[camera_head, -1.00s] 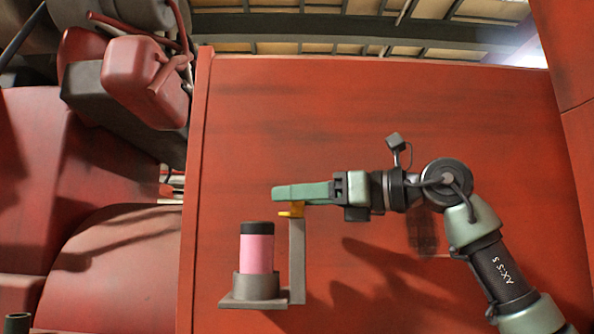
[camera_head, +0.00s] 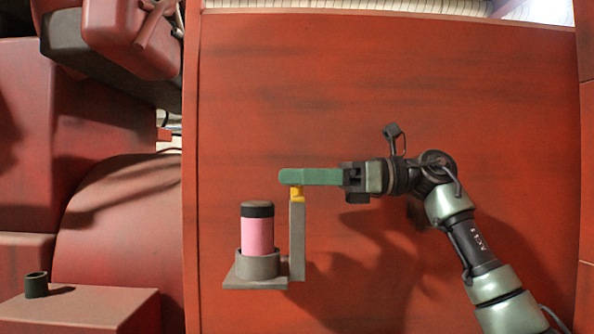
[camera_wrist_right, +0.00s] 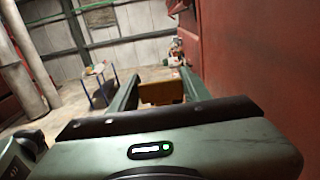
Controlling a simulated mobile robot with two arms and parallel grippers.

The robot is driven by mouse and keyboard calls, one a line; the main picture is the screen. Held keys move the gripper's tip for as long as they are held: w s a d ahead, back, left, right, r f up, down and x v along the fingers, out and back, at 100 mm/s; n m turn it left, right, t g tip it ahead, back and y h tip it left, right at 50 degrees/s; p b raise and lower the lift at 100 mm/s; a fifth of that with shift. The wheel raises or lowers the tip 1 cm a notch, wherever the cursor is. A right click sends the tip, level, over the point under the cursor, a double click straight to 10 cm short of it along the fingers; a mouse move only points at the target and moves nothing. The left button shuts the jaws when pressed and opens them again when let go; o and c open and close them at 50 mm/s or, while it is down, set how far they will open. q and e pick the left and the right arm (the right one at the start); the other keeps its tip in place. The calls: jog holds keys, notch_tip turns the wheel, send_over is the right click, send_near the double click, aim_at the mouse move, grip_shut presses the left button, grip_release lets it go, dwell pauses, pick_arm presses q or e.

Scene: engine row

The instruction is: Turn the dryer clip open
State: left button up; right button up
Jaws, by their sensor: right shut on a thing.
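The dryer is a pink cylinder (camera_head: 257,236) with a black top, upright in a grey bracket (camera_head: 258,268). The yellow clip (camera_head: 297,192) sits at the top of the bracket's grey post, right of the dryer. My right gripper (camera_head: 290,176) reaches in from the right, its green fingers level over the post, shut on the clip. The fingers hide the clip's upper part. In the right wrist view the clip (camera_wrist_right: 162,92) shows between the two fingers. My left gripper is not in view.
A large red panel (camera_head: 400,80) stands behind the bracket. A small dark cup-like part (camera_head: 36,284) stands on a red ledge (camera_head: 90,312) at lower left. Red machinery (camera_head: 130,35) fills the upper left. In the right wrist view, a blue-framed cart (camera_wrist_right: 100,85) stands farther off.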

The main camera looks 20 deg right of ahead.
jog(key=o, duration=1.4)
jog(key=shift+c, duration=0.2)
jog(key=shift+d, duration=0.1)
jog(key=shift+s+d+f, duration=0.1)
jog(key=shift+d, duration=0.25)
jog(key=b+v, duration=0.2)
jog(key=v, duration=0.5)
